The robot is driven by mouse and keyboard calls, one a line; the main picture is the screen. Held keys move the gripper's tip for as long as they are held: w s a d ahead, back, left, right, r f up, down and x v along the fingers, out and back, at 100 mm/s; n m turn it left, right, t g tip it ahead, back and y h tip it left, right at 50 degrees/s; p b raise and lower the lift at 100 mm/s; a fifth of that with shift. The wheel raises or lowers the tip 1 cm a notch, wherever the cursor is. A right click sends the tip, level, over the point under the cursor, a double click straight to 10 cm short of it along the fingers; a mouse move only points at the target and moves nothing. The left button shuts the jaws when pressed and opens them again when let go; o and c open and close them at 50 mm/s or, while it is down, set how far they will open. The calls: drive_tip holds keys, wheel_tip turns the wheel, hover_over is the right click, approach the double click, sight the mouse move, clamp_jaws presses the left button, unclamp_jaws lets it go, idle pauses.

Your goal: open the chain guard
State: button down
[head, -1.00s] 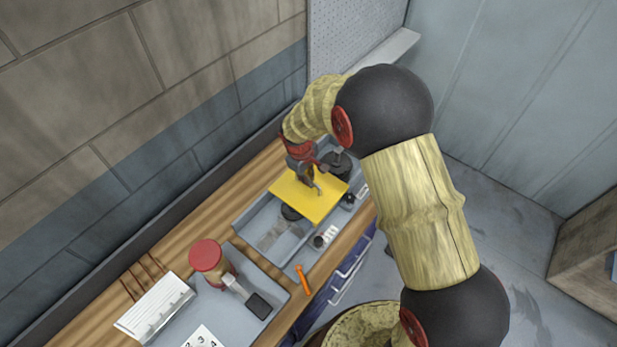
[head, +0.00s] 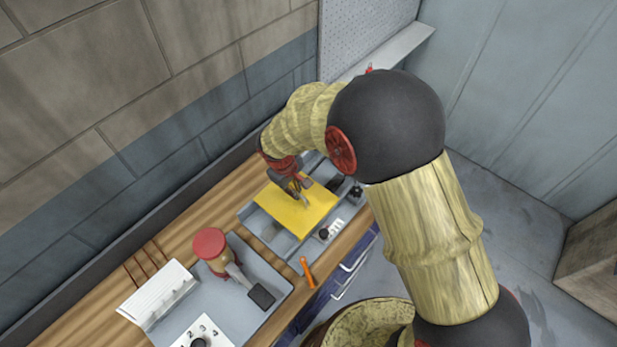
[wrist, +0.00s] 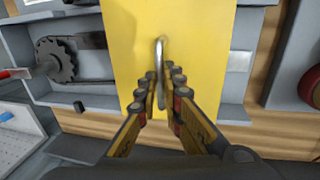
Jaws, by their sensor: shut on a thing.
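The chain guard is a flat yellow plate (head: 288,218) lying over a long grey tray (head: 247,213) on the workbench. A bent metal handle stands on the guard; it shows best in the wrist view (wrist: 160,50). My gripper (wrist: 161,92) is shut on this handle, with a finger on each side. The gripper also shows over the guard in the head view (head: 303,198). Left of the guard in the wrist view, a dark toothed sprocket (wrist: 57,60) with chain lies uncovered in the tray. What lies under the guard is hidden.
An orange tool (head: 307,272) lies by the bench's front edge. The brick wall runs close behind the bench.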

hover_over(279, 217)
drive_tip(key=shift+b, duration=0.45)
drive_tip(key=c, duration=2)
unclamp_jaws()
drive_tip(key=shift+o, duration=0.4)
drive_tip(key=shift+r, duration=0.1)
wheel_tip(279, 217, up, 12)
drive_tip(key=s+a, duration=0.1)
drive_tip(key=shift+s+a, duration=0.3)
drive_tip(key=shift+a, duration=0.1)
drive_tip(key=shift+f, duration=0.2)
